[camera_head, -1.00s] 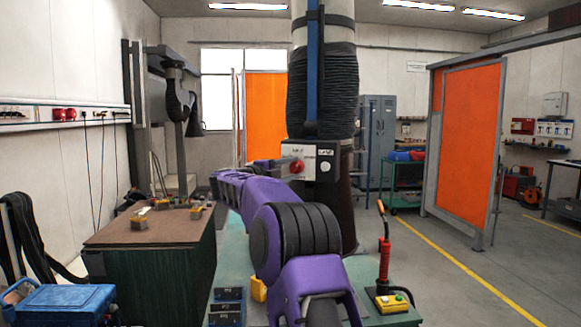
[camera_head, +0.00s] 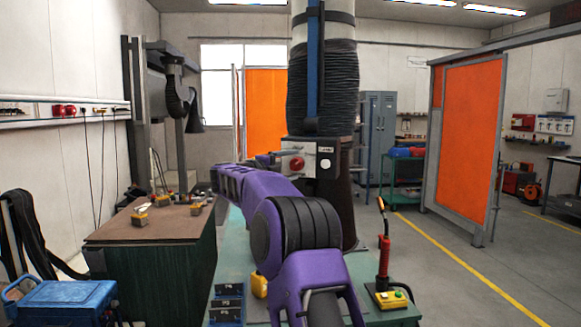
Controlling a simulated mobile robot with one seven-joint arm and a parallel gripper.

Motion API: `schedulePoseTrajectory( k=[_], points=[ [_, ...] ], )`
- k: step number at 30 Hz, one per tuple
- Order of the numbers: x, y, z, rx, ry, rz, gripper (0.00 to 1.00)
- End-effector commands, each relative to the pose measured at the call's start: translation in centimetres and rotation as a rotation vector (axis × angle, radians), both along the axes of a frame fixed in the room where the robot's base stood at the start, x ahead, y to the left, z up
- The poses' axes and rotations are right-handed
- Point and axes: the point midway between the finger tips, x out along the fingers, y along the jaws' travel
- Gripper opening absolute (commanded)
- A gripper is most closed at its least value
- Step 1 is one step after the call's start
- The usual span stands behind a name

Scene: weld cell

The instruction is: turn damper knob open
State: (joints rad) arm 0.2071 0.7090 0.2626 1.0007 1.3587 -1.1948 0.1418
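The damper box (camera_head: 323,160) is a pale panel on the dark lower part of the thick column, in the middle of the view. A red round knob (camera_head: 297,163) sits on its left half, and a small white button is on its right half. My purple arm reaches up from the bottom and bends away to the left below the box. My gripper (camera_head: 266,160) shows only as a small dark shape just left of the knob. Its fingers are too small and partly hidden, so I cannot tell whether they touch the knob. The knob's exact setting is too small to read.
A brown-topped bench (camera_head: 155,222) with small yellow-grey blocks stands at left. A blue toolbox (camera_head: 62,303) is at front left. A red-handled lever (camera_head: 384,255) stands on the green surface at right. An orange screen (camera_head: 467,143) stands farther right, with open floor before it.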

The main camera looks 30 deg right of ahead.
Motion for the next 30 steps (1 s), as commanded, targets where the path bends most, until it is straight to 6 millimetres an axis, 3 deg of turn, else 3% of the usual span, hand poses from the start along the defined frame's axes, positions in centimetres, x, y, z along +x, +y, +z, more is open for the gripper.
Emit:
schedulePoseTrajectory(
  k=[11,30],
  points=[
    [-0.3,0.9,0.0,0.000,0.001,0.002,0.78],
    [-5.7,13.9,0.1,0.000,0.000,0.004,0.78]
  ],
)
